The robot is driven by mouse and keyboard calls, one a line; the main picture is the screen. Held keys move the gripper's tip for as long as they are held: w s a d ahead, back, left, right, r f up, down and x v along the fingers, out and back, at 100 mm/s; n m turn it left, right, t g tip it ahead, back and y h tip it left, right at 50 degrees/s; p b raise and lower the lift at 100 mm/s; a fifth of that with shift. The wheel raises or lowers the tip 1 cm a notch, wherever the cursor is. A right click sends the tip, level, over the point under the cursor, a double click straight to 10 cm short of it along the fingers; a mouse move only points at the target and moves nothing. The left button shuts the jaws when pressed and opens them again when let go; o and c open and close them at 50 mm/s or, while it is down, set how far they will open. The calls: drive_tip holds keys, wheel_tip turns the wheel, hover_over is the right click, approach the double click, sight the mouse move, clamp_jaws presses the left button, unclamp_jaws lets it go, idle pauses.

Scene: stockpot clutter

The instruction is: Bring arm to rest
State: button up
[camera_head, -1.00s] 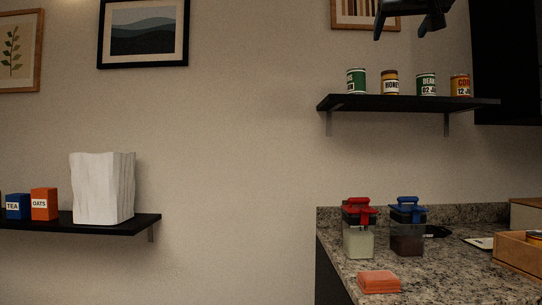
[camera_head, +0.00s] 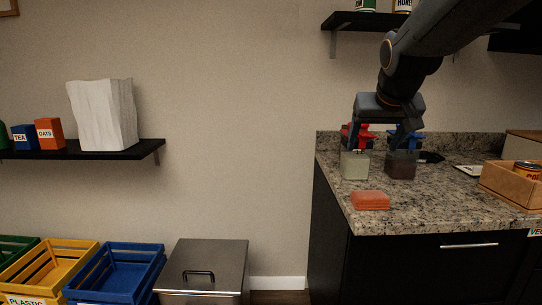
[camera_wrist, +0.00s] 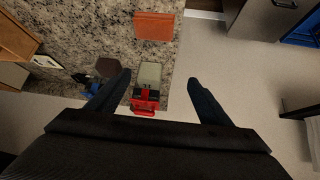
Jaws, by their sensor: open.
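My gripper (camera_head: 382,142) is open and empty in the head view, in front of and above the containers on the counter. In the wrist view my gripper (camera_wrist: 158,88) shows its two fingers spread apart, with the red-lidded container (camera_wrist: 148,82) below and between them in the picture. In the head view the red-lidded container (camera_head: 355,166) and the blue-lidded container (camera_head: 401,165) stand upright on the granite counter, their lids partly hidden by my fingers. My arm reaches in from the upper right.
An orange block or stack (camera_head: 370,200) lies near the front of the counter (camera_head: 440,212). A wooden crate (camera_head: 510,187) holding a can is at right. A wall shelf (camera_head: 345,22) is above. Coloured crates (camera_head: 125,270) and a metal bin (camera_head: 207,262) stand at lower left.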

drive_tip(key=s+a+f+g, duration=0.1)
drive_tip(key=s+f+g, duration=0.1)
drive_tip(key=s+f, duration=0.3)
drive_tip(key=s+a+f+g+p, duration=0.1)
drive_tip(key=s+f, duration=0.4)
drive_tip(key=f, duration=0.5)
drive_tip(key=shift+s+a+n+g+y, duration=0.3)
drive_tip(key=shift+a+g+y, duration=0.1)
drive_tip(key=shift+a+g, duration=0.15)
drive_tip(key=s+f+g, duration=0.1)
drive_tip(key=s+f, duration=0.2)
drive_tip(key=s, duration=0.2)
drive_tip(key=s+a+f+g+p, duration=0.1)
drive_tip(key=s+f, duration=0.3)
drive_tip(key=s+a+f+g, duration=0.1)
drive_tip(key=s+f+g, duration=0.1)
drive_tip(key=s, duration=0.3)
drive_tip(key=shift+s+a+f+n, duration=0.2)
drive_tip(key=shift+s+f+n, duration=0.1)
drive_tip(key=shift+f, duration=0.35)
drive_tip(key=shift+c, duration=0.2)
